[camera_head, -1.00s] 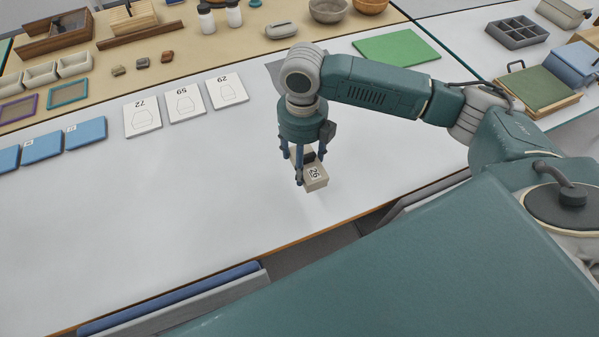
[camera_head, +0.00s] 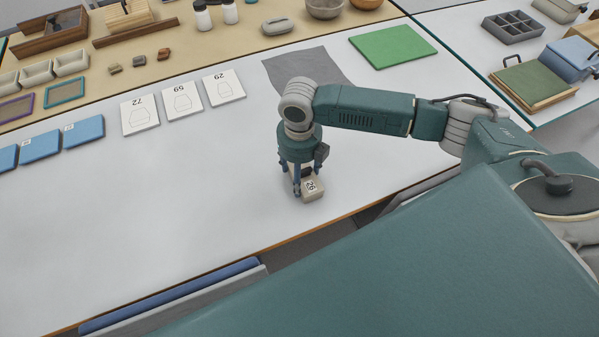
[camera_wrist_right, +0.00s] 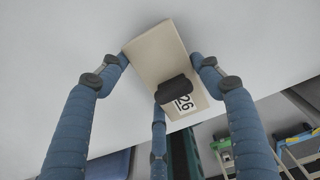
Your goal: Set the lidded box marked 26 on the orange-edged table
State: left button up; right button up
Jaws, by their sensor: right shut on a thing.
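My right gripper (camera_wrist_right: 160,80) is shut on the box. My left gripper is not in view.
White cards marked 72 (camera_head: 140,115), 59 (camera_head: 182,101) and 29 (camera_head: 223,87) lie at the back, beside blue pads (camera_head: 83,132). A grey sheet (camera_head: 305,68) and a green mat (camera_head: 392,47) lie behind my arm.

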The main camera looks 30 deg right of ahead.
jog(key=o, duration=1.2)
notch_tip(320, 180, up, 12)
jog(key=shift+r+b, duration=0.2)
jog(key=shift+b, duration=0.4)
